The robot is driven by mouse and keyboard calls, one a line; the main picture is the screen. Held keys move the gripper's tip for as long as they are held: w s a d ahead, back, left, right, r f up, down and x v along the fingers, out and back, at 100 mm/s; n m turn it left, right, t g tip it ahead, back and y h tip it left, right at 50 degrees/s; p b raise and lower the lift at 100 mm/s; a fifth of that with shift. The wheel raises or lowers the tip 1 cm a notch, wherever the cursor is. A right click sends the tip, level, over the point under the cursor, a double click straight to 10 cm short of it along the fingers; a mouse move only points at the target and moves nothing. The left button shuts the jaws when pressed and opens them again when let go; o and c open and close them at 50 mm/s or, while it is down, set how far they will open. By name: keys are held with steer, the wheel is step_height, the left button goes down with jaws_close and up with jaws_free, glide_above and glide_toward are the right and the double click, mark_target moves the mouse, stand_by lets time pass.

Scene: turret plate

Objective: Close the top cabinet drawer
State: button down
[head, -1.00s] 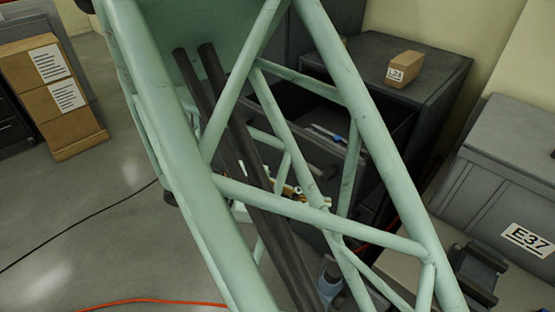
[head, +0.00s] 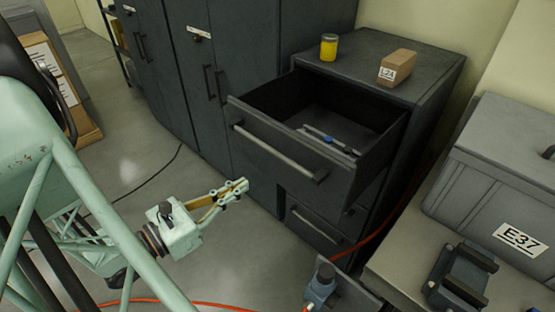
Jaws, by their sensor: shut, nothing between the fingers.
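The top drawer (head: 262,152) of the dark grey cabinet (head: 432,100) is pulled well out, and its long handle bar (head: 280,152) faces the lower left. A thin light tool with a blue part (head: 326,139) lies inside the drawer. My gripper (head: 243,186) is shut and empty. In the picture it lies to the left of and below the drawer front, apart from the handle.
A yellow jar (head: 329,47) and a small cardboard box (head: 397,67) stand on the cabinet. The lower drawer (head: 315,226) is shut. Tall dark lockers (head: 222,75) stand behind left. A grey case (head: 505,185) sits on the right bench. An orange cable (head: 375,240) runs along the floor.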

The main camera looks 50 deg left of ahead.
steer(key=shift+s+a+n+y, duration=0.4)
steer(key=shift+s+a+n, duration=0.1)
steer(key=shift+s+a, duration=0.2)
steer(key=shift+w, duration=0.15)
glide_toward(268, 161)
steer(key=shift+w+d+r, duration=1.45)
steer(key=shift+w+r, duration=0.4)
steer(key=shift+w, duration=1.65)
steer(key=shift+w+a, duration=0.1)
steer(key=shift+w, duration=0.05)
